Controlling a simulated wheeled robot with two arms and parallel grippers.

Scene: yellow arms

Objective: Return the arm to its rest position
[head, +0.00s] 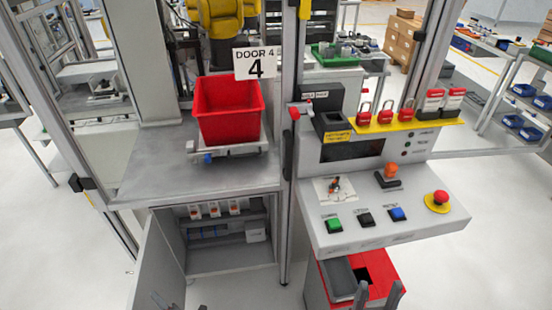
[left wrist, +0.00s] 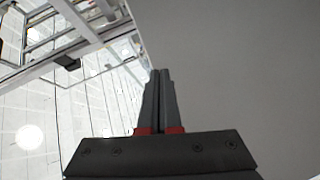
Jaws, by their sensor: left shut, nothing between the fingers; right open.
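My left gripper (left wrist: 160,72) shows in the left wrist view, its two dark fingers shut together with nothing between them. A plain grey surface fills the right of that view beyond the fingers; I cannot tell its distance. I cannot make out the left gripper clearly in the head view. My right gripper (head: 377,293) shows at the bottom edge of the head view, its two grey fingers apart and empty. It is in front of a red box (head: 390,268) with a grey tray in it. The rest of both arms is hidden.
A control panel (head: 450,218) with buttons and a red emergency stop juts out above the red box. A red bin (head: 228,112) stands on the workbench (head: 150,180) at the left. Below it is an open cabinet with its grey door (head: 155,260) swung out. Floor is clear at far right.

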